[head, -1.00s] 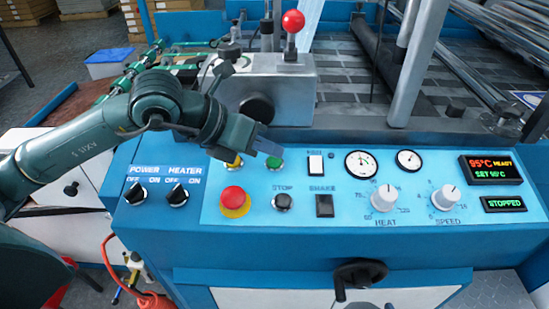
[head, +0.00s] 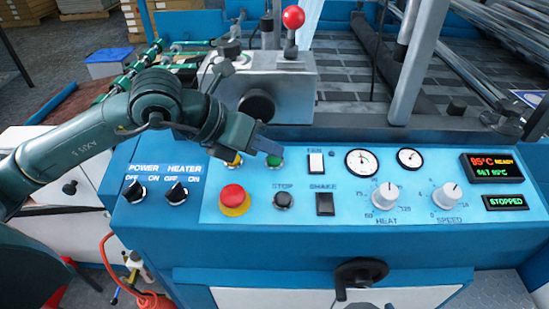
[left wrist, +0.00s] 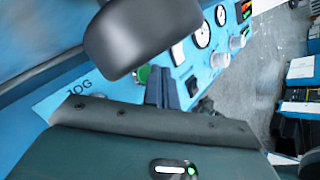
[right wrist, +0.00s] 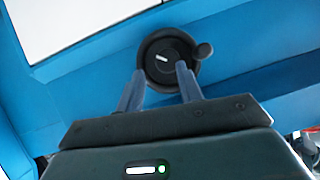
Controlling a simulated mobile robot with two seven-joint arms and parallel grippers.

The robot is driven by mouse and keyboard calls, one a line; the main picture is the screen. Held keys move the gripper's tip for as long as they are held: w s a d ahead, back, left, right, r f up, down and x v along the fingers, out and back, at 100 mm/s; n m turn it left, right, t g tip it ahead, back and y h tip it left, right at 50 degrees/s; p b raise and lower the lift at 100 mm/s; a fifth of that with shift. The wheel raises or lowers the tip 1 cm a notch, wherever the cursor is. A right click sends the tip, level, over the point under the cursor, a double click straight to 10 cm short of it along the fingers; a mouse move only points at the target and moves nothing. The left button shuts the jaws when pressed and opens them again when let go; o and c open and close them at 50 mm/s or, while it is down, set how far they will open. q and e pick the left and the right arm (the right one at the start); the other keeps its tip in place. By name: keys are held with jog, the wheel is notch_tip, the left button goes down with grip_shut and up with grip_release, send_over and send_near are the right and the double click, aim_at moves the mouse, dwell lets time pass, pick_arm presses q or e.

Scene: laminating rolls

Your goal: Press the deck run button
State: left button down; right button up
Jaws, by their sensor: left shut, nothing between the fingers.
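The green button (head: 274,161) is on the blue control panel (head: 335,208), right of a yellow button (head: 235,160). My left gripper (head: 272,148) is shut and empty, its fingertips close at the green button's upper edge; I cannot tell whether they touch. In the left wrist view the green button (left wrist: 142,74) shows beside the fingers (left wrist: 160,86), partly hidden by a dark part in front. A display reads STOPPED (head: 505,202). My right gripper (right wrist: 159,72) is open in the right wrist view, in front of a black handwheel (right wrist: 168,56), with nothing visibly held.
A red emergency button (head: 234,198), a black STOP button (head: 283,201) and a black switch (head: 325,204) sit below the green button. White HEAT (head: 385,197) and SPEED (head: 447,196) knobs are at right. A metal block with a red-knobbed lever (head: 293,20) stands behind the panel.

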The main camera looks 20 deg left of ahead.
pick_arm(q)
jog(key=shift+w+f, duration=0.1)
jog(key=shift+f, duration=0.15)
